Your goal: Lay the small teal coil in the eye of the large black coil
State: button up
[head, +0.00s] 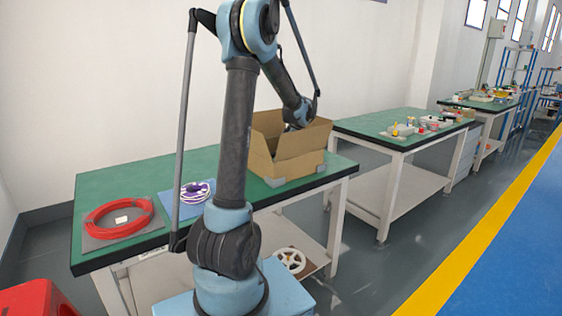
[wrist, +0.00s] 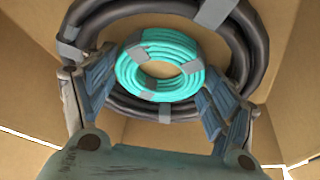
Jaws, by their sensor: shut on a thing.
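The small teal coil (wrist: 190,82), bound with grey tape, is between the two fingers of my gripper (wrist: 155,75) in the wrist view. My gripper is shut on it. The large black coil (wrist: 252,45), with grey tape bands, lies behind the teal coil inside the cardboard box. The teal coil appears over the middle of the black ring and covers its eye. I cannot tell whether the teal coil touches the black coil or hangs above it. In the head view my arm reaches into the open cardboard box (head: 288,166), and its walls hide the gripper and both coils.
The box stands at the right end of the green-topped table (head: 140,180). A red coil (head: 88,222) lies on a grey mat at the left end, and a purple and white coil (head: 193,193) lies on a blue mat. The box walls (wrist: 30,95) surround my gripper closely.

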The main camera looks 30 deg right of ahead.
jog(key=o, duration=0.8)
jog(key=v, duration=1.2)
